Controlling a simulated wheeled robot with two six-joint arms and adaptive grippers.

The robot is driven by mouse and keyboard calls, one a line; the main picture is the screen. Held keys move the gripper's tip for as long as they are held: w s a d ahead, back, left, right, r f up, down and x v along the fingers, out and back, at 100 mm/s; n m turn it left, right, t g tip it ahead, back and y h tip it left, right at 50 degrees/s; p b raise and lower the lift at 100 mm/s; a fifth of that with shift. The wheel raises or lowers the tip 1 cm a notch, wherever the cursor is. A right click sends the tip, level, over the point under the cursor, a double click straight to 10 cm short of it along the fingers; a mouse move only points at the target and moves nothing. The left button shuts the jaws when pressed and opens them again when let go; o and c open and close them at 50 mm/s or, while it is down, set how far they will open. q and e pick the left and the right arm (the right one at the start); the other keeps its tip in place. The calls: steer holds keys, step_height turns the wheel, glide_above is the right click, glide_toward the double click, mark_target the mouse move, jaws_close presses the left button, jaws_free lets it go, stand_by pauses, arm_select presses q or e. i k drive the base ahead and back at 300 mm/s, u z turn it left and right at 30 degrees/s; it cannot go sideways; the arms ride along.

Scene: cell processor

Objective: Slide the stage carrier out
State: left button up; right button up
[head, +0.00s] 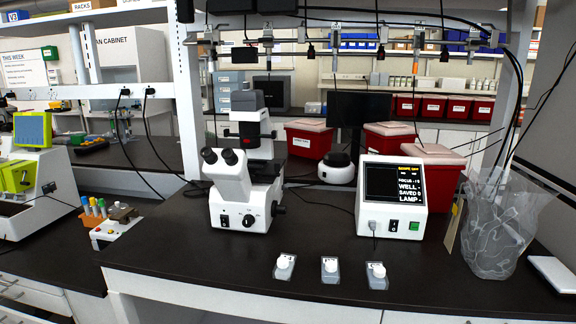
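A white inverted microscope (240,205) with black eyepieces (220,156) stands on the dark bench, left of centre. Its stage is at the middle of the body, partly behind the eyepieces. I cannot make out the stage carrier as a separate part or tell its position. A white control box (392,222) with a black screen stands to the right; its screen shows lines for focus, well, saved and lamp. Neither of my grippers is in view.
A clear bag (495,235) stands at the right, red bins (310,142) behind. A small rack of coloured tubes (95,208) is at left.

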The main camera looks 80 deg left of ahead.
mark_target(258, 163)
steer(key=u, duration=0.55)
steer(key=i, duration=0.75)
steer(key=u, duration=0.85)
